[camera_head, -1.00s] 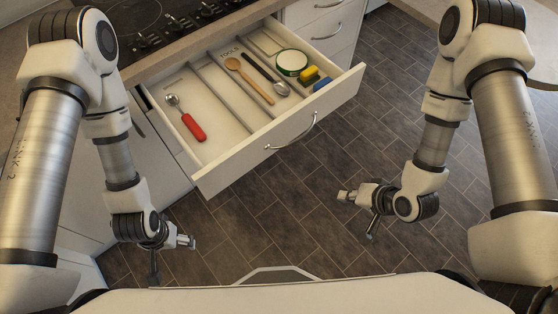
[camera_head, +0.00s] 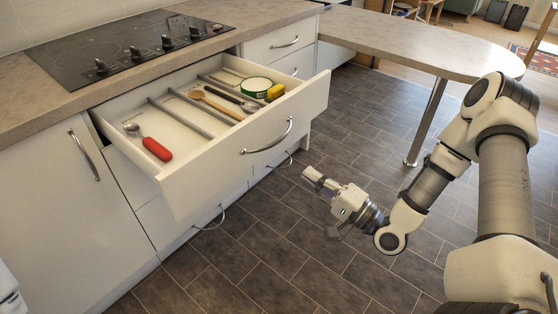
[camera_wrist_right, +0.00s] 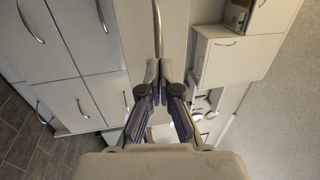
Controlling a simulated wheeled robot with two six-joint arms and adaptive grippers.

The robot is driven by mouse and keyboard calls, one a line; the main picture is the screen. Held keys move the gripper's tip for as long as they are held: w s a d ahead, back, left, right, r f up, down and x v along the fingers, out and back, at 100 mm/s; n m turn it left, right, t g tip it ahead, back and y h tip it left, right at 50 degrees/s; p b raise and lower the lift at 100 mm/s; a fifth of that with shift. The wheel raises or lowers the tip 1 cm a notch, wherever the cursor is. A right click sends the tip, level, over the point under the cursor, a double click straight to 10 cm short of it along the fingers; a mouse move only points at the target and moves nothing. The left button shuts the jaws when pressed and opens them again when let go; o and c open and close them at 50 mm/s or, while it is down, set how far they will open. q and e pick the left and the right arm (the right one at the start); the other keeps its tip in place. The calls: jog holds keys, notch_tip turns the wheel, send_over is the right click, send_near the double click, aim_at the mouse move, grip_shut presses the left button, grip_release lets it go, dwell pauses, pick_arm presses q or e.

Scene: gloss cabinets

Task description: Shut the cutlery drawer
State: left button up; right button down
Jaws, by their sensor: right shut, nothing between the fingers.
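The cutlery drawer (camera_head: 215,175) is pulled out from the white cabinet under the counter, in the head view. Its curved metal handle (camera_head: 268,140) is on the front panel. Inside lie a red-handled utensil (camera_head: 156,149), a wooden spoon (camera_head: 216,105), a dark-handled spoon (camera_head: 236,99), a green-rimmed round item (camera_head: 256,87) and a yellow item (camera_head: 274,92). My right gripper (camera_head: 313,178) is shut and empty, in front of the drawer front, apart from it to the lower right. Its closed fingers (camera_wrist_right: 159,72) show in the right wrist view, with a metal handle (camera_wrist_right: 157,28) beyond them.
A hob (camera_head: 125,45) sits in the counter above. Closed cabinets with handles flank and underlie the drawer. A rounded countertop (camera_head: 440,45) on a metal leg (camera_head: 428,120) stands at the back right. The dark tiled floor (camera_head: 290,255) before the drawer is clear.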

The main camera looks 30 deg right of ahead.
pick_arm(q)
jog(key=shift+d+f+b, duration=0.1)
jog(key=shift+f+b, duration=0.5)
jog(key=shift+f, duration=0.2)
pick_arm(e)
jog(key=x, duration=0.9)
jog(key=shift+w, duration=0.4)
pick_arm(q)
jog(key=shift+f, duration=0.1)
pick_arm(e)
jog(key=shift+w+a+f, duration=0.1)
jog(key=shift+w, duration=0.05)
